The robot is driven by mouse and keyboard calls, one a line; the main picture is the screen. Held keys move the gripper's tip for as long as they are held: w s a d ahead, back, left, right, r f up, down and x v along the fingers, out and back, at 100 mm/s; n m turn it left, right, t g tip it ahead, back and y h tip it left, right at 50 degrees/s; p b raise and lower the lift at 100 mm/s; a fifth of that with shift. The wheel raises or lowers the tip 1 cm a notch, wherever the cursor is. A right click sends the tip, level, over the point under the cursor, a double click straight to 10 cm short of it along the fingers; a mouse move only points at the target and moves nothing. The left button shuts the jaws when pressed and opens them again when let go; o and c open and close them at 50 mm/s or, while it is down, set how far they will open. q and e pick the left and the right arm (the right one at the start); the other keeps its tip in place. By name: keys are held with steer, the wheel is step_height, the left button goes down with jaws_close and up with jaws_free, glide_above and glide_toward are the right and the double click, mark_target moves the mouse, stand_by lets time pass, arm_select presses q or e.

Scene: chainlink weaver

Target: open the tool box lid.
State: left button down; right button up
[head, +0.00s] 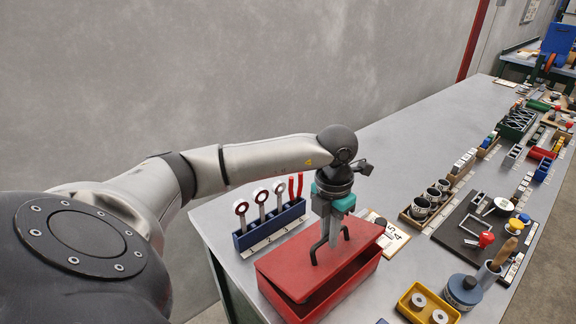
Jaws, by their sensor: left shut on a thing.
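The red tool box (352,291) stands near the front left of the grey bench. Its red lid (284,268) looks slightly raised and tilted, with a dark gap between it and the box along the right front side. A black handle (314,252) stands up from the lid. My left gripper (326,234) points down from above and is shut on the handle, hiding its middle part. My right gripper is not in the head view.
A blue rack (270,227) with ring-ended tools and red-handled pliers stands close behind the box, left of my gripper. A yellow tray (428,304) and a blue round container (462,291) stand to the right. The wall rises behind the bench.

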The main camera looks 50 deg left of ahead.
arm_select(q)
steer(key=w+a+r+h+b, duration=0.1)
steer(key=a+r+b, duration=0.1)
steer(key=a, duration=1.3)
steer(key=shift+a+h+b, duration=0.35)
steer(key=shift+h+b, duration=0.05)
steer(key=shift+b, duration=0.05)
steer(key=c, duration=0.8)
jaws_free()
steer(key=shift+w, duration=0.1)
steer(key=shift+r, duration=0.1)
step_height(320, 180, up, 9)
steer(key=p, duration=0.8)
